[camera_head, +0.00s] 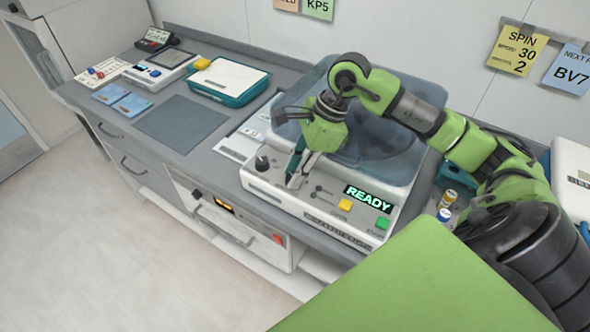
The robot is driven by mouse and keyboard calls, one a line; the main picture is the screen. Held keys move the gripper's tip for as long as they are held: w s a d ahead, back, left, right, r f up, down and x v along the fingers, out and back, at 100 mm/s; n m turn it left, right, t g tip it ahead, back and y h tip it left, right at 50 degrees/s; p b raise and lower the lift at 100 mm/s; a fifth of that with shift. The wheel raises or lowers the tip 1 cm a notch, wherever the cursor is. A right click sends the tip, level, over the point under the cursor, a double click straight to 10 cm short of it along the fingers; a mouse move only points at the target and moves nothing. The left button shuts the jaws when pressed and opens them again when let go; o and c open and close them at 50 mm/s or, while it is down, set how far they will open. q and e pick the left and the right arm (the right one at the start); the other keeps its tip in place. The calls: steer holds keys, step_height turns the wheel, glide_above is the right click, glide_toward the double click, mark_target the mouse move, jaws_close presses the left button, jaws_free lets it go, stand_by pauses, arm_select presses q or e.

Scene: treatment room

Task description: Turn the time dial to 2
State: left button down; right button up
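A light grey centrifuge (330,222) with a blue-grey translucent lid stands on the counter. Its sloping front panel has a lit READY display (368,198), a yellow button (345,205) and a green button (383,222). A black knob (262,162) sits at the panel's left end. My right gripper (298,172) points down at the panel just right of this knob. Its fingers hide the panel there, including any dial between them. I cannot tell whether they touch anything or how wide they are. The dial labels are too small to read. My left gripper is out of view.
A yellow note (517,48) on the wall reads SPIN, 30 and 2. Small capped tubes (446,205) stand right of the centrifuge, close to my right arm. A teal-based tray (228,80) and a dark mat (181,122) lie left. Open floor lies in front of the drawers.

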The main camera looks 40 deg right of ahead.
steer(key=shift+s+f+m+t+b, duration=0.1)
steer(key=shift+f+m+t+b, duration=0.1)
steer(key=shift+m+b, duration=0.45)
steer(key=shift+f+m+t+b, duration=0.1)
steer(key=shift+m+t+b, duration=0.1)
steer(key=shift+m+b, duration=0.45)
steer(key=shift+r+m+t+h+b, duration=0.15)
steer(key=shift+m+t+h+b, duration=0.3)
steer(key=shift+m+b, duration=0.75)
steer(key=shift+r+m+b, duration=0.1)
steer(key=shift+m+b, duration=0.3)
steer(key=shift+h, duration=0.25)
steer(key=o, duration=1.1)
